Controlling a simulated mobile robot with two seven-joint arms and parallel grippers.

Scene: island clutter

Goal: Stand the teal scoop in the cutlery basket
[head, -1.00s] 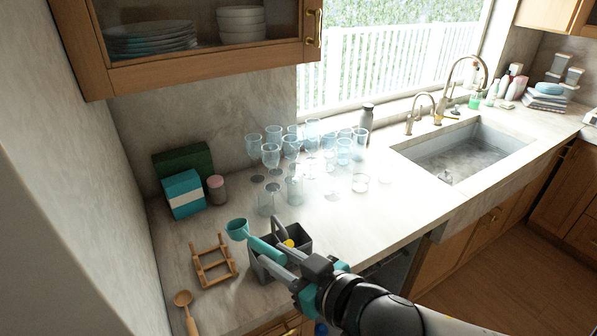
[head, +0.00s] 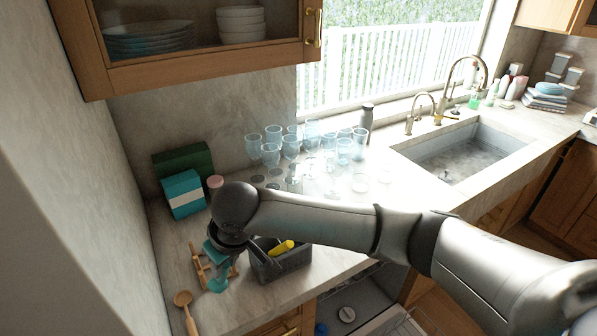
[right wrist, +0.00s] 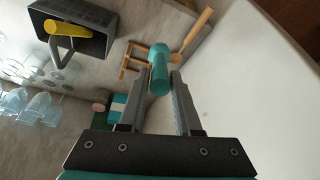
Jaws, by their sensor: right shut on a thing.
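The teal scoop (head: 217,284) shows only in part in the head view, below my right gripper (head: 218,270) and left of the basket. In the right wrist view the scoop (right wrist: 160,72) sits between the fingertips of my right gripper (right wrist: 159,82), which is shut on it. The grey cutlery basket (head: 290,264) stands on the counter to the right of the gripper, partly behind my arm. It holds a thing with a yellow handle (head: 282,247). The basket also shows in the right wrist view (right wrist: 98,45), at upper left, apart from the scoop. My left gripper is out of view.
A wooden rack (head: 197,268) is partly hidden behind the gripper. A wooden spoon (head: 186,308) lies at the front left. Several glasses (head: 291,148) stand behind my arm. A teal-and-white box (head: 184,194) and a green box (head: 183,159) stand at the wall.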

